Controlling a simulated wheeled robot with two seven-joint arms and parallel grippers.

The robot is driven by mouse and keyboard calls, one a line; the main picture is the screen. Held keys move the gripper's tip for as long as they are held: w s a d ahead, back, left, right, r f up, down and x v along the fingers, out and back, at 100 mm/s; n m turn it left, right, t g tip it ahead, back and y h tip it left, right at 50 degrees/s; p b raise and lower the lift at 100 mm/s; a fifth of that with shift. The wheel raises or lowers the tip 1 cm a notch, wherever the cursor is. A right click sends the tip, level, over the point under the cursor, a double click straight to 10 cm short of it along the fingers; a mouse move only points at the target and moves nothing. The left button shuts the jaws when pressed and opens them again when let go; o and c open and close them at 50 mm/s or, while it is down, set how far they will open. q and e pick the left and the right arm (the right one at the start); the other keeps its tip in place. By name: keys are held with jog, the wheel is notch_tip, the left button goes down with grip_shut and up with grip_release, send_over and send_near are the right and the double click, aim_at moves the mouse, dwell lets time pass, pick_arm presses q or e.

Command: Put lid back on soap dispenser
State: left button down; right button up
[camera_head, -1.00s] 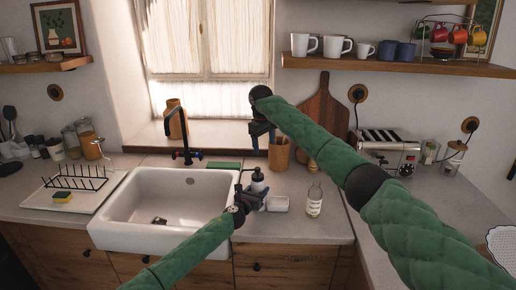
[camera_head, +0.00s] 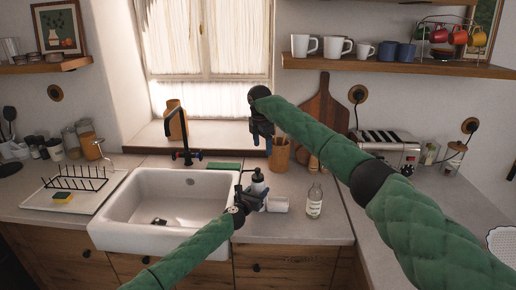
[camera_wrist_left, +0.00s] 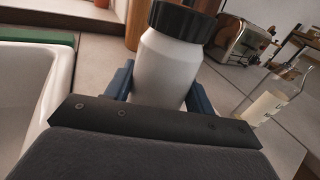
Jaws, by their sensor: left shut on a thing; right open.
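The soap dispenser (camera_head: 257,188) is a white bottle with a black top, upright on the counter right of the sink. It also shows in the left wrist view (camera_wrist_left: 163,70), where the black top (camera_wrist_left: 181,21) sits on the bottle's neck and its upper end is cut off. I cannot tell if the top is fully seated. My left gripper (camera_head: 250,198) is shut around the white body, with blue fingers on both sides. My right gripper (camera_head: 262,138) is open and empty, above and behind the dispenser, in front of the window sill.
The white sink (camera_head: 120,222) with a black faucet is to the left. A small white dish (camera_head: 277,205) and a clear bottle (camera_head: 314,203) stand close on the right. A wooden utensil cup (camera_head: 280,155) and green sponge (camera_head: 223,166) are behind.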

aim_at(258, 169)
jog(key=n, duration=0.5)
jog(key=a+n, duration=0.1)
jog(key=n, duration=0.4)
jog(key=s+n, duration=0.1)
jog(key=n, duration=0.4)
jog(key=shift+s+a+f+y, duration=0.1)
jog(key=shift+a+f+y, duration=0.05)
jog(key=shift+f+y, duration=0.2)
jog(key=n, duration=0.7)
jog(key=shift+s+a+g, duration=0.1)
jog(key=shift+a+g, duration=0.05)
jog(key=shift+g, duration=0.15)
jog(key=n, duration=0.8)
notch_tip(258, 169, down, 12)
